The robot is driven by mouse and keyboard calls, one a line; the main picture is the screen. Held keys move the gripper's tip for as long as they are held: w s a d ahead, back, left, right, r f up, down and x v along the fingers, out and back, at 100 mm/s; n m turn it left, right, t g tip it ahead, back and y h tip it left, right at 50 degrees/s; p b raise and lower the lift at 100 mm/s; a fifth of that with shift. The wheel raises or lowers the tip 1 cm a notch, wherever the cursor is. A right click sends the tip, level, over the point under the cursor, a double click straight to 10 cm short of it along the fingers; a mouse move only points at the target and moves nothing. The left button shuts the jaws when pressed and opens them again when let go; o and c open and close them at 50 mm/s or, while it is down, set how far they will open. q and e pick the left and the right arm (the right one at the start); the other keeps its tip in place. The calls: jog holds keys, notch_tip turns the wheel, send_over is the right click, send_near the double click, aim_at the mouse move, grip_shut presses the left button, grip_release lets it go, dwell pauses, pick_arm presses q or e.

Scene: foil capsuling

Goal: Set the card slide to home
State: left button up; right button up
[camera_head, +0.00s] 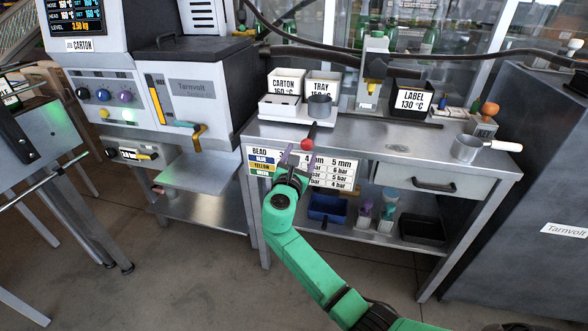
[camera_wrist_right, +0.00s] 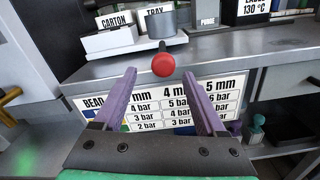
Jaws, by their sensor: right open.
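A white chart card (camera_head: 333,172) with bead sizes and bar values hangs on the front of the steel bench. It also shows in the right wrist view (camera_wrist_right: 152,109). A red ball knob (camera_head: 307,144) on a dark stem stands out at the bench's front edge above the card. In the right wrist view the knob (camera_wrist_right: 163,65) appears between the purple fingertips, without visible contact. I cannot tell for certain which part is the card slide. My right gripper (camera_head: 298,147) is open and empty in front of the card, and its fingers hide part of it. My left gripper is not in view.
The Tarnvolt machine (camera_head: 200,95) stands left. Floor in front is clear.

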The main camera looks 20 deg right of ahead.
jog(key=v, duration=0.9)
jog(key=shift+w, duration=0.1)
notch_tip(320, 180, down, 18)
jog(key=m+g+y+p, duration=0.2)
jog(key=g+y+p, duration=0.2)
jog(key=y, duration=0.1)
jog(key=s+d+f+m+g+y+p, duration=0.1)
jog(key=s+f+m+g, duration=0.1)
jog(key=s+f, duration=0.4)
jog(key=s+f+m+g+y+p, duration=0.1)
jog(key=s+f+m, duration=0.2)
jog(key=f, duration=0.5)
jog(key=s+d+f+m+g+y+p, duration=0.1)
jog(key=s+f+m, duration=0.4)
jog(key=s, duration=0.6)
jog(key=s+d+f+m+g+y+p, duration=0.1)
jog(key=s+f+m, duration=0.4)
jog(key=s, duration=0.7)
jog(key=s+d+f+m+g+y+p, duration=0.1)
jog(key=s+f+m+g, duration=0.3)
jog(key=s, duration=0.8)
jog(key=shift+d+f+m+y+p, duration=0.4)
jog(key=shift+f+m+p, duration=0.3)
jog(key=shift+f+m, duration=0.3)
